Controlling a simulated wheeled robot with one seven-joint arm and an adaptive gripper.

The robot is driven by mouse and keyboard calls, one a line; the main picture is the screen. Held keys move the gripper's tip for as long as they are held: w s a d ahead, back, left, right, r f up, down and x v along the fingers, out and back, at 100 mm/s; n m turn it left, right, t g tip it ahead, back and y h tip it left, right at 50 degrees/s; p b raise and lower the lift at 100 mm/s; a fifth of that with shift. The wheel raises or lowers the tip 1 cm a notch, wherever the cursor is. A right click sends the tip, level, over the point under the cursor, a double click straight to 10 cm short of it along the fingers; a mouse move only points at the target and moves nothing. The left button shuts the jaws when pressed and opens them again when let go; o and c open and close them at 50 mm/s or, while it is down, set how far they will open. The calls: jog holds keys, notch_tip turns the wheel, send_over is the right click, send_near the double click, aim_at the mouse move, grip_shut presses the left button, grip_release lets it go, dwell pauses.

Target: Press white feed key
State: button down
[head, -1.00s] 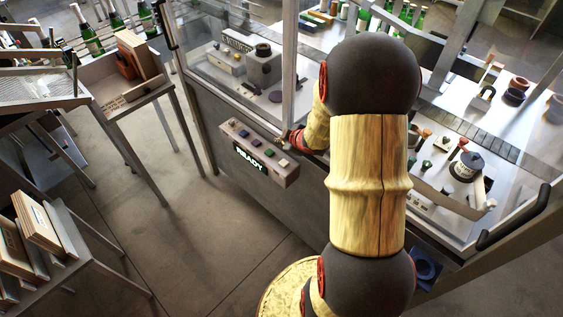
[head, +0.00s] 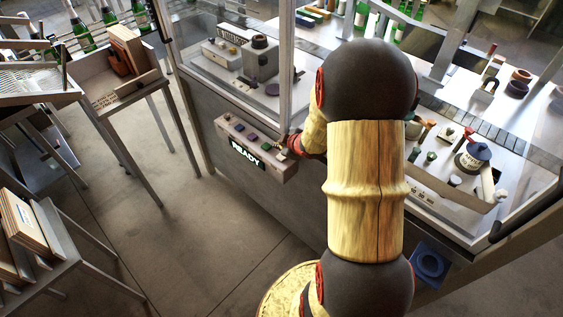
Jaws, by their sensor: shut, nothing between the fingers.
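A grey control box (head: 222,133) with a lit READY display (head: 247,154) is fixed to the front of the glass-sided machine. A row of small coloured keys runs along its top. A pale key (head: 281,156) sits at the right end of the row; I cannot tell for sure that it is the white feed key. My gripper (head: 284,143) is shut and empty, at the right end of the box close above the keys. It is small and partly hidden by my arm, and I cannot tell whether it touches a key.
A metal post (head: 290,70) of the machine frame stands right behind my gripper. A side table (head: 125,90) with a wooden holder is at the left, and stacked boards (head: 30,235) are at lower left. The floor (head: 190,235) before the machine is clear.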

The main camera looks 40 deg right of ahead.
aim_at(280, 157)
jog(key=shift+f+b, duration=0.7)
jog(key=shift+f, duration=0.5)
dwell(0.5)
jog(key=shift+f, duration=0.45)
jog(key=shift+f+b, duration=0.5)
jog(key=shift+b, duration=0.15)
dwell(0.5)
jog(key=shift+r, duration=0.1)
jog(key=shift+r+p, duration=0.85)
jog(key=shift+p, duration=0.15)
notch_tip(280, 157, up, 5)
jog(key=p, duration=0.5)
